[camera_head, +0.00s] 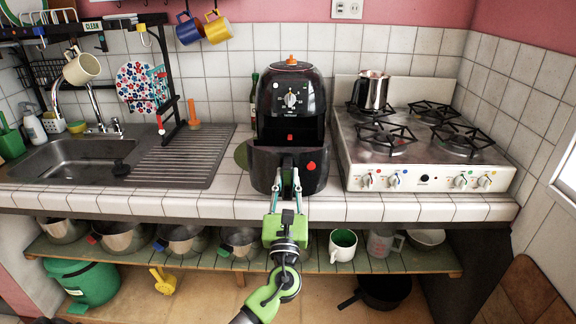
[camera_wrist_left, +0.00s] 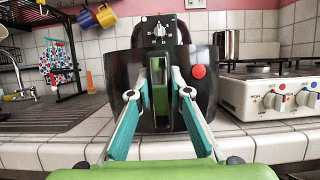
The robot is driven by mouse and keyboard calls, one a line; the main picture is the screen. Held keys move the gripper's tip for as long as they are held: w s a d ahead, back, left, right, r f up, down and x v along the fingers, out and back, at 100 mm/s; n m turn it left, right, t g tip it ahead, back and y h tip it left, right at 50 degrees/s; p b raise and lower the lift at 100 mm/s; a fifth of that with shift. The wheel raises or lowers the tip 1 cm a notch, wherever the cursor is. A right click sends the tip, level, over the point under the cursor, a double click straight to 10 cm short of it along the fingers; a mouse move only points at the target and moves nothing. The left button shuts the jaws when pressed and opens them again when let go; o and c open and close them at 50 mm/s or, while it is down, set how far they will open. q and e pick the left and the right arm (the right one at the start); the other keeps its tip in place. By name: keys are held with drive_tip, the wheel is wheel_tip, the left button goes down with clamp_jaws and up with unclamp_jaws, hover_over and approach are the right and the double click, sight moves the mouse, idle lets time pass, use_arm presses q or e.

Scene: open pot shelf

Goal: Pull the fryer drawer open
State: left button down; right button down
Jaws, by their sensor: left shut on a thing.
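The black fryer (camera_head: 291,95) stands on the tiled counter between the sink and the stove, with a dial on its upper front. Its drawer (camera_head: 262,172) sticks out toward me from under the body, so it is at least partly open; how far its back reaches is hidden. The drawer front also shows in the left wrist view (camera_wrist_left: 120,85), with a red button on the right. My left gripper (camera_head: 287,186) is shut on the upright drawer handle (camera_wrist_left: 159,88), one finger on each side. My right gripper is not in view.
The stove (camera_head: 425,170) with a metal pot (camera_head: 371,92) stands close on the right. The sink and drainboard (camera_head: 180,158) are on the left. A bottle (camera_head: 254,98) stands beside the fryer. A lower shelf (camera_head: 380,262) holds pots and mugs beneath the counter.

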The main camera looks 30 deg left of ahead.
use_arm(q)
drive_tip(key=shift+s+d, duration=0.35)
drive_tip(key=shift+s, duration=0.2)
drive_tip(key=shift+s+d, duration=0.15)
drive_tip(key=shift+s, duration=0.15)
drive_tip(key=shift+s+d, duration=0.15)
drive_tip(key=shift+s, duration=0.05)
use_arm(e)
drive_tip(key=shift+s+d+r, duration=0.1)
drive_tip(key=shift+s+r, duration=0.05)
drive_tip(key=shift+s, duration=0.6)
use_arm(q)
drive_tip(key=c, duration=1.8)
unclamp_jaws()
drive_tip(key=shift+c, duration=0.2)
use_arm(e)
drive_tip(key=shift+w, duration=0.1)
